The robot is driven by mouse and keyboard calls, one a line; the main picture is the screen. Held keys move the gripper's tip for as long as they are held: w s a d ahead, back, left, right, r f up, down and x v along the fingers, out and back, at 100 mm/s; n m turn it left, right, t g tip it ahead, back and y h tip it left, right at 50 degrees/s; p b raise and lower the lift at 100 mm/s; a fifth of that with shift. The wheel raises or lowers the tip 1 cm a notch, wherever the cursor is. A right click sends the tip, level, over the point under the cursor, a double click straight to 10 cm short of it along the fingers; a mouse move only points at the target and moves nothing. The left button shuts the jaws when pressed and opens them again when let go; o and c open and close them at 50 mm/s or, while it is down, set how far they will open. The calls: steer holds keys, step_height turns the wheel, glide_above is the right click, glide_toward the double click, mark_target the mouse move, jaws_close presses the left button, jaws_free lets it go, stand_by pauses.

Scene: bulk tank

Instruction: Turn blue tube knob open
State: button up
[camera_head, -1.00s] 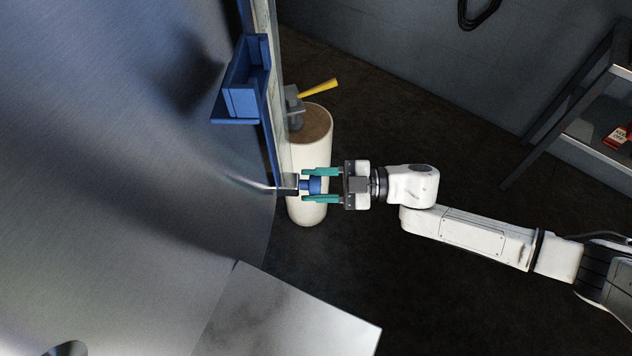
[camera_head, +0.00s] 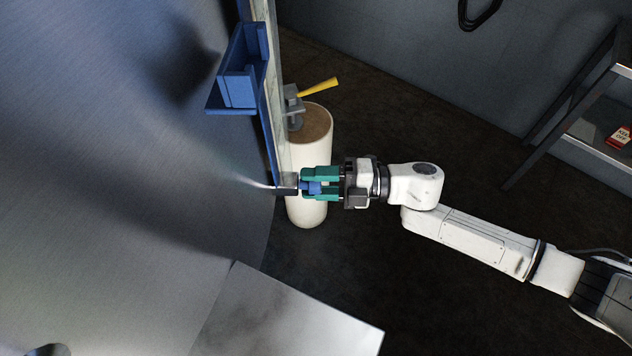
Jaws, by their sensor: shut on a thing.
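The blue knob (camera_head: 313,188) sits at the end of a dark fitting (camera_head: 287,186) beside the edge of the metal tank (camera_head: 130,190). My gripper (camera_head: 312,184), with teal fingers, comes from the right and is shut on the blue knob. One finger lies above the knob and one below it in the picture. The fingers hide part of the knob, and I cannot read its open or closed position.
A blue box bracket (camera_head: 238,80) is above left of the knob. A metal surface (camera_head: 285,315) is below. A shelf (camera_head: 600,110) stands at the right. Dark floor lies between.

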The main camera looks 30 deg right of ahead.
steer(key=shift+n, duration=0.4)
steer(key=o, duration=1)
steer(key=shift+o, duration=0.2)
steer(key=v, duration=1.1)
